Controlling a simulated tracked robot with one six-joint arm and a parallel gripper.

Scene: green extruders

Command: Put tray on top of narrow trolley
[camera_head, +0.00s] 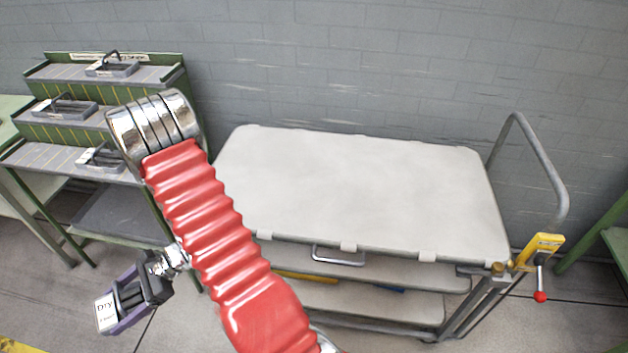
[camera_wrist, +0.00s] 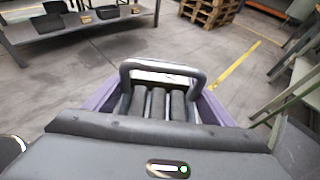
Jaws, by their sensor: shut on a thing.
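A trolley (camera_head: 360,190) with a flat white top stands against the wall in the head view. Its top is bare, and lower shelves show beneath. My gripper (camera_head: 152,288) hangs low at the left of the trolley, apart from it, shut on a purple-sided tray (camera_head: 103,318) with a white label. The tray is clear of the trolley top. In the wrist view the tray (camera_wrist: 212,108) lies just ahead of the gripper, with a grey loop handle and dark cylinders between its sides. The exact grip contact is hidden by the gripper body.
A green stepped rack (camera_head: 165,85) at the left holds several grey trays. The trolley's tubular push handle (camera_head: 552,185) rises at its right, beside a yellow lever with a red knob. The wrist view shows a grey table (camera_wrist: 70,30), wooden pallets (camera_wrist: 210,10) and open floor.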

